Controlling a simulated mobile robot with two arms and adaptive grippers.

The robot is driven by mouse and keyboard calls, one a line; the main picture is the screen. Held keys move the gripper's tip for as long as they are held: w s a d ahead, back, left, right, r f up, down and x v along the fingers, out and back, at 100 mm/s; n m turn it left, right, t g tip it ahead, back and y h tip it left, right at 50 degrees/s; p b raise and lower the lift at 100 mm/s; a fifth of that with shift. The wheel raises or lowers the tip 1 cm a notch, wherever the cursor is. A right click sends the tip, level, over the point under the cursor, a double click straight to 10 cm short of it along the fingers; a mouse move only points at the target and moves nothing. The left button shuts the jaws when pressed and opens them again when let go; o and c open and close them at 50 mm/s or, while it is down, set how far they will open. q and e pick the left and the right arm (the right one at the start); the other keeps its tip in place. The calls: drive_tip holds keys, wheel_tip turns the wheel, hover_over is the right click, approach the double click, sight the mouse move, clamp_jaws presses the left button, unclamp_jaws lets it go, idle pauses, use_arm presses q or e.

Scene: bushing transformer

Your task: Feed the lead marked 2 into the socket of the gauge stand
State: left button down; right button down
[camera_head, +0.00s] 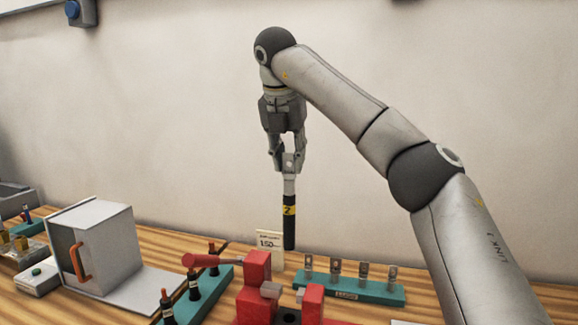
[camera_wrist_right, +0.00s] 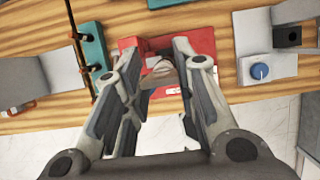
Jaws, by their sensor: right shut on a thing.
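The lead marked 2 (camera_head: 289,228) is a black rod with a yellow band and a pale upper end. It hangs upright in the air above the bench. My right gripper (camera_head: 288,166) is shut on its upper end. In the right wrist view, my gripper's fingers (camera_wrist_right: 160,72) stand over the red vise, and the lead is hard to make out between them. A grey block with a dark square opening (camera_wrist_right: 294,37) at the right of that view may be the gauge stand; I cannot tell for sure. My left gripper is not in view.
A red vise (camera_head: 257,272) stands below and left of the lead. A teal rack with metal lugs (camera_head: 350,287) lies to the right, another teal rack (camera_head: 204,299) to the left. A grey box with an orange handle (camera_head: 112,245) is at left.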

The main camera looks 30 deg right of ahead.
drive_tip(key=shift+r+p, duration=3)
drive_tip(key=shift+r, duration=0.3)
drive_tip(key=shift+f, duration=0.15)
